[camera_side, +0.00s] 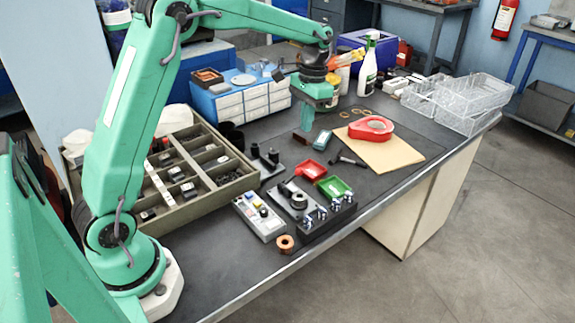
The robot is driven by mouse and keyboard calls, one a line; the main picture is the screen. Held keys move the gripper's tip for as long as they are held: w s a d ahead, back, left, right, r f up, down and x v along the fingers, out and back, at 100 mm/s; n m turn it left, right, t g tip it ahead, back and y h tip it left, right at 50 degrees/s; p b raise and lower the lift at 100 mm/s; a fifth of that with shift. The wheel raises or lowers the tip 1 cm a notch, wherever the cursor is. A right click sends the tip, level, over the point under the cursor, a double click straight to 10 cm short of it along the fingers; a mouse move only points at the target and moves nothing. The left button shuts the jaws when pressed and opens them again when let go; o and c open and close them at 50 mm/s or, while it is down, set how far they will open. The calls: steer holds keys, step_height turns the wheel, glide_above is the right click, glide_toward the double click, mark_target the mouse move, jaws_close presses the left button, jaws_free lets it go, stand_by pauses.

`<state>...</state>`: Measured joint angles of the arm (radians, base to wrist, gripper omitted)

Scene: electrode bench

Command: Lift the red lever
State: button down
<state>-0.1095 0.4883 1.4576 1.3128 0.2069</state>
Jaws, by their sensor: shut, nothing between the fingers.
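My gripper (306,122) is shut and empty, pointing down above the middle of the bench. A grey control box (260,216) with small coloured parts lies on the bench, nearer the front and left of the gripper. I cannot make out a lever on it at this size. I cannot tell whether either is the red lever. My gripper is apart from all of these.
A black fixture block (318,221) and a green tray (336,187) stand beside the control box. A compartment tray (222,184) fills the left.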

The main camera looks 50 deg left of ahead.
mark_target(292, 179)
steer(key=w+a+f+g, duration=0.1)
steer(key=w+f, duration=0.2)
steer(key=f, duration=0.2)
steer(key=shift+a+f, duration=0.2)
steer(key=shift+f, duration=0.15)
steer(key=shift+d+x, duration=0.2)
steer(key=shift+x, duration=2.25)
steer(key=shift+d+x, duration=0.2)
steer(key=shift+x, duration=2.2)
